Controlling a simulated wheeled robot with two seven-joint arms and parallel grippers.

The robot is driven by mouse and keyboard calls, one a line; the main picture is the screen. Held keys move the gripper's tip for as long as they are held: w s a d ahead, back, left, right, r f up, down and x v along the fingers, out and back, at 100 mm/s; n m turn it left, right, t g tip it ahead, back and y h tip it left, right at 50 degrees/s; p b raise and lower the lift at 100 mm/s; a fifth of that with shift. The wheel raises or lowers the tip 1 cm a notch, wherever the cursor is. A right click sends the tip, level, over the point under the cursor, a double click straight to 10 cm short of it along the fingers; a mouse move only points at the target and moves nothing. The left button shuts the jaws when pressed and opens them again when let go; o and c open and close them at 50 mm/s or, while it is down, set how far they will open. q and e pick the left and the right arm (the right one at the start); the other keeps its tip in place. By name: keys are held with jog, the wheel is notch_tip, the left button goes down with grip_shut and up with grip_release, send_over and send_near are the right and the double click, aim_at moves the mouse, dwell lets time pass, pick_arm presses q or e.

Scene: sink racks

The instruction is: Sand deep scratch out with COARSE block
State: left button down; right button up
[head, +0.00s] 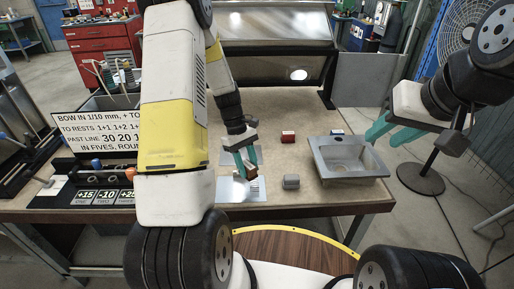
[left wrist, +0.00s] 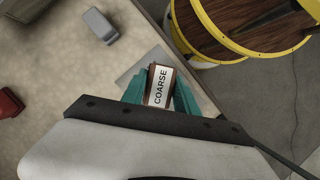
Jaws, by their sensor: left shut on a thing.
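My left gripper (head: 245,172) is shut on a brown block with a white label reading COARSE; the COARSE block (left wrist: 160,86) sits between the teal fingers in the left wrist view. In the head view the COARSE block (head: 252,171) is over or on a pale metal plate (head: 230,190) near the table's front edge. Whether it touches the plate is unclear. A scratch cannot be made out. My right gripper (head: 392,129) is off to the right, beyond the table, with its teal fingers apart and nothing between them.
A grey block (head: 291,182) lies right of the plate. A red block (head: 288,137) stands behind it. A metal sink (head: 345,157) is at the table's right. A sign (head: 97,130) and several marked tags (head: 105,197) are on the left. A round wooden top (head: 290,245) is in front.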

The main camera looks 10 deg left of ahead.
aim_at(248, 186)
pick_arm(q)
notch_tip(248, 186, down, 6)
jog(key=shift+w+d, duration=0.1)
jog(key=shift+d, duration=0.15)
jog(key=shift+w+d+f, duration=0.1)
jog(key=shift+d, duration=0.4)
jog(key=shift+w+d, duration=0.2)
jog(key=shift+d, duration=0.5)
jog(key=shift+w+d, duration=0.2)
jog(key=shift+d, duration=0.5)
jog(key=shift+s+a, duration=0.2)
jog(key=shift+a, duration=0.55)
jog(key=shift+s+a, duration=0.15)
jog(key=shift+a, duration=0.55)
jog(key=shift+s+a, duration=0.2)
jog(key=shift+a, duration=0.55)
jog(key=shift+r, duration=4.1)
jog(key=shift+d, duration=0.1)
